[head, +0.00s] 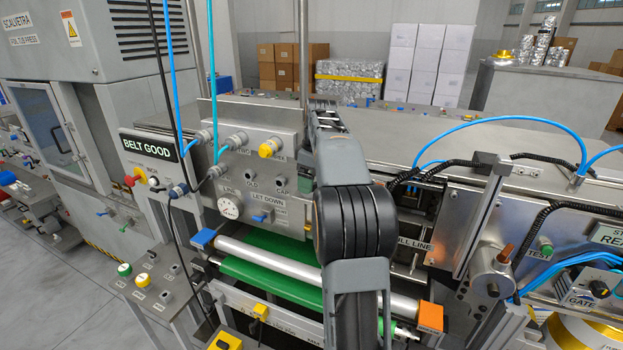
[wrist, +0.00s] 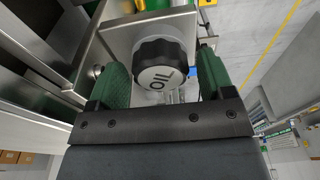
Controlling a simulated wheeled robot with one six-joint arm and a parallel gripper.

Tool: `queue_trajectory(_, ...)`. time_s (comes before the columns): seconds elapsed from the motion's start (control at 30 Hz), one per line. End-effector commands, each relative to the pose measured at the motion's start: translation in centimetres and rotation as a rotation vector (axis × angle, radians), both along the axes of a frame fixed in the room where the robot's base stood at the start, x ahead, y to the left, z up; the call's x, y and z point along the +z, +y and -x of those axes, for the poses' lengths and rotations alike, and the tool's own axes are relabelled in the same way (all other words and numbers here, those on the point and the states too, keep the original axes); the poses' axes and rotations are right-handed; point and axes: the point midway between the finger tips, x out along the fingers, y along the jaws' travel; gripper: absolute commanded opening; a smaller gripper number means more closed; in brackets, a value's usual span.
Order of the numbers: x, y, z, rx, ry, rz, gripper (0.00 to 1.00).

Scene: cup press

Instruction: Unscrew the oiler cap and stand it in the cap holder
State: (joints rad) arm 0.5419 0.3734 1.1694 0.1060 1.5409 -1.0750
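The oiler cap (wrist: 160,72) is black with a ribbed rim and a pale face marked OIL. In the wrist view it sits on a metal block (wrist: 118,36). My gripper (wrist: 164,78) is open, with one green finger on each side of the cap. Gaps show between both fingers and the cap, so it is not held. In the head view my arm hides the cap and most of the gripper. A small round fitting over the label CAP (head: 280,179) shows on the grey panel; I cannot tell whether it is the cap holder.
A steel roller (head: 285,268) and green belt (head: 262,290) lie below. Blue hoses (head: 500,119) and black coiled cables are at right.

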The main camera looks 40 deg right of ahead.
Motion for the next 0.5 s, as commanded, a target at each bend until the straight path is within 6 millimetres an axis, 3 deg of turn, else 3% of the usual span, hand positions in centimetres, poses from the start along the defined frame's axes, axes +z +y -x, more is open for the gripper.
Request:
queue_trajectory(0.33,0.1,0.0,0.0,0.000,0.000,0.000,0.84)
queue_trajectory(0.5,1.8,-0.1,0.1,0.000,-0.001,0.000,0.84)
